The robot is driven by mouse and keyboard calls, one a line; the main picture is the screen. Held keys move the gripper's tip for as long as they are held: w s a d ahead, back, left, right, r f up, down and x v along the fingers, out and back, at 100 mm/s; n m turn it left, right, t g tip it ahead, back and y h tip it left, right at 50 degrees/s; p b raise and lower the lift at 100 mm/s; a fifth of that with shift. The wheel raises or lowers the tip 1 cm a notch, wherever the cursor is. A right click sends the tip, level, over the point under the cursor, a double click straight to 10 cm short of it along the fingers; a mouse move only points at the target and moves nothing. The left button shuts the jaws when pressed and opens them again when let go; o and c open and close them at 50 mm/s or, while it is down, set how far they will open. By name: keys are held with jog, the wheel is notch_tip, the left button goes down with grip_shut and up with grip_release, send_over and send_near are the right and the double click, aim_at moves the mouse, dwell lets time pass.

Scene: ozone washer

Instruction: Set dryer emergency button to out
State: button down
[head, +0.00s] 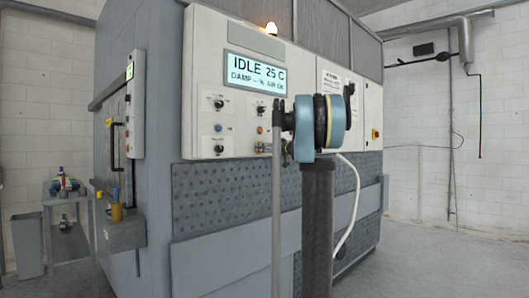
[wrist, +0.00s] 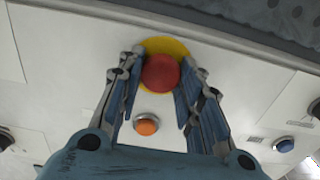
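The emergency button is a red mushroom head (wrist: 161,72) on a yellow disc (wrist: 168,46), on the white panel in the wrist view. My gripper (wrist: 164,68) is open, with one blue-grey finger on each side of the red head. I cannot tell whether the fingers touch it. In the head view my gripper (head: 268,148) is at the lower part of the dryer's control panel (head: 205,100), and the button is hidden there by the fingers. Whether the button is in or out cannot be told. The display (head: 256,72) reads IDLE 25 C.
An orange button (wrist: 147,124) lies close to the red one in the wrist view, with a blue button (wrist: 284,145) off to the right. Black knobs (head: 218,103) sit on the panel. A grey cart (head: 68,215) stands at the left. Floor at the right is clear.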

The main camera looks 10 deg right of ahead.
jog(key=shift+s+d, duration=0.45)
jog(key=c, duration=1.1)
grip_release()
jog(key=shift+d, duration=0.1)
jog(key=v, duration=1.1)
jog(key=shift+s+d, duration=0.15)
jog(key=shift+s, duration=0.2)
jog(key=shift+f, duration=0.1)
